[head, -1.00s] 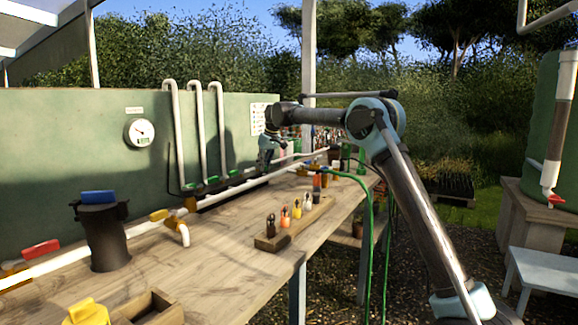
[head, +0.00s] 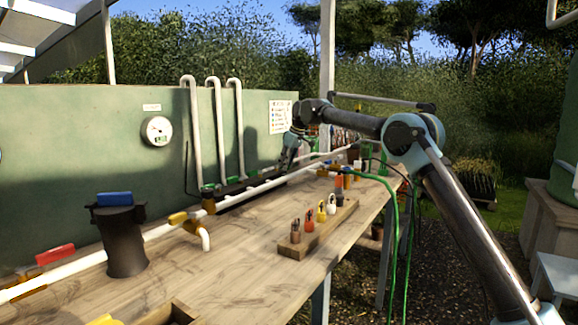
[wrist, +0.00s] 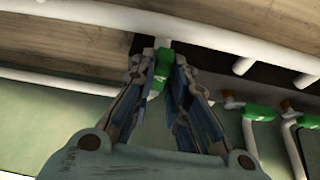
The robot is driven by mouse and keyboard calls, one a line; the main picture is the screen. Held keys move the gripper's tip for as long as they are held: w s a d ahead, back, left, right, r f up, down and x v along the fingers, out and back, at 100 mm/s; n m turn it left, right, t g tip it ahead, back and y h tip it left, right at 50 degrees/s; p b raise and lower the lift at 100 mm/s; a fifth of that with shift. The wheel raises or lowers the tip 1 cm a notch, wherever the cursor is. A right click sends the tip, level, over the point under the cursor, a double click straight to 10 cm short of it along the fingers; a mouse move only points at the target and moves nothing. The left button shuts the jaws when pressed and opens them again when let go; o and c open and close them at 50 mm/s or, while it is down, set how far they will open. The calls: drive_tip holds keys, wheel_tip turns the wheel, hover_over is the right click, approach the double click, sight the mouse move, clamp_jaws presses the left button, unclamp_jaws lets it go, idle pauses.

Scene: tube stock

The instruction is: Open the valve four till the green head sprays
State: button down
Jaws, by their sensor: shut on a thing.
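My gripper (head: 288,158) is at the far part of the bench, beside the green wall and the white pipe (head: 255,190). In the wrist view my gripper (wrist: 163,72) has its fingers closed around a green valve handle (wrist: 156,84) below a white pipe (wrist: 200,35). The handle has a small white mark that I cannot read for certain. Two more green handles, one nearer (wrist: 258,113) and one farther right (wrist: 306,121), sit outside the fingers. I cannot make out a green spray head or any spray.
A wooden block (head: 292,248) holding several coloured fittings stands on the bench. Green hoses (head: 390,235) hang over the right edge.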

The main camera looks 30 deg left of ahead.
drive_tip(key=shift+d, duration=0.1)
drive_tip(key=c, duration=1.6)
unclamp_jaws()
drive_tip(key=shift+o, duration=0.2)
drive_tip(key=v, duration=1.2)
